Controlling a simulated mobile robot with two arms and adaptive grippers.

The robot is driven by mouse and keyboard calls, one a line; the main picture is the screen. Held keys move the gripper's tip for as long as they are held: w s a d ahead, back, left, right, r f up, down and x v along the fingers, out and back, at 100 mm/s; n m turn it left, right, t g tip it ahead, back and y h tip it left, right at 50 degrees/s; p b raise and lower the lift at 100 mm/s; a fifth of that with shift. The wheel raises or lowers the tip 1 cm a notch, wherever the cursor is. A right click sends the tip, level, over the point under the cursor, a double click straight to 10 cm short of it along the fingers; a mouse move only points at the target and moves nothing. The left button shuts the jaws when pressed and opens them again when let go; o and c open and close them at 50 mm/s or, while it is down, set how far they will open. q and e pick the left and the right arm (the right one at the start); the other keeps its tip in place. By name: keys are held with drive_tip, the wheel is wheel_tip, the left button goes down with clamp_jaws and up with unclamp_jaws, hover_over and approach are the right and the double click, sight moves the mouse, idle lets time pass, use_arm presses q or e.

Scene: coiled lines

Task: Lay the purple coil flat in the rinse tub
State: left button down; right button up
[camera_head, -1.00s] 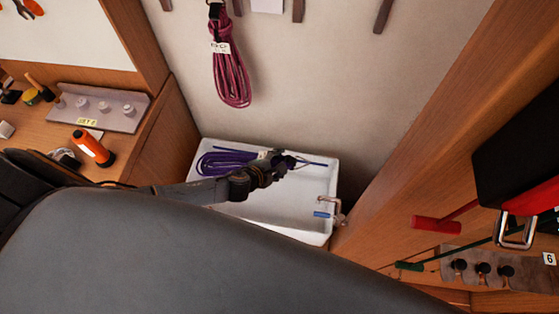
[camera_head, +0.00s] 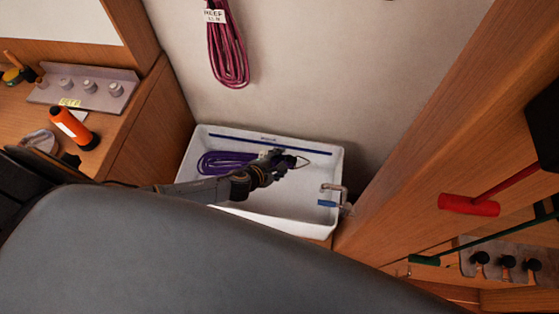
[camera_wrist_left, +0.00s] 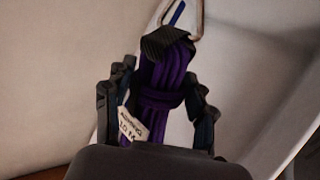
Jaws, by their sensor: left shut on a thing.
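The purple coil (camera_head: 225,162) appears within the rinse tub's outline in the head view, its loops spread to the left of my left gripper (camera_head: 284,162). The white rinse tub (camera_head: 285,218) stands against the wall. In the left wrist view my left gripper (camera_wrist_left: 155,110) is shut on the bound neck of the purple coil (camera_wrist_left: 168,80), with a white label beside it. A metal loop (camera_wrist_left: 183,15) sticks out past the neck. Whether the coil's loops touch the tub floor I cannot tell. My right gripper is out of view.
A tap (camera_head: 335,190) with a blue part sits at the tub's right end. A dark blue stripe (camera_head: 265,143) runs along its back wall. A pink coil (camera_head: 228,50) hangs above. A wooden panel (camera_head: 420,120) bounds the right; a bench with an orange torch (camera_head: 72,127) is at left.

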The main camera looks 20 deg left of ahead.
use_arm(q)
wheel_tip(320, 180, down, 12)
drive_tip(key=b, duration=1)
drive_tip(key=shift+f, duration=0.15)
drive_tip(key=shift+c, duration=1.9)
unclamp_jaws()
drive_tip(key=shift+s, duration=0.1)
